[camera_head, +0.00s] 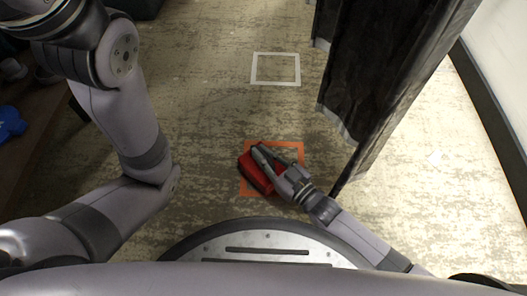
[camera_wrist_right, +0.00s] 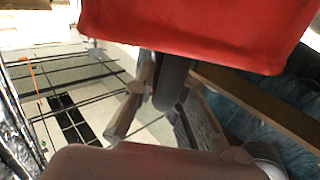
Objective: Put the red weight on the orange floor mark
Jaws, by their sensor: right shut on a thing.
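The red weight (camera_head: 256,174) is held by my right gripper (camera_head: 268,163) in the head view. The gripper's fingers lie shut along its upper right side. The weight appears over the left part of the orange floor mark (camera_head: 290,145), a square outline, and hides part of its left side. I cannot tell whether the weight touches the floor.
A white square floor mark (camera_head: 276,83) lies farther ahead. A dark hanging panel (camera_head: 375,75) stands close to the right of the orange mark. A brown wooden piece (camera_head: 45,140) with a blue item (camera_head: 10,122) is at the left. The floor between the marks is clear.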

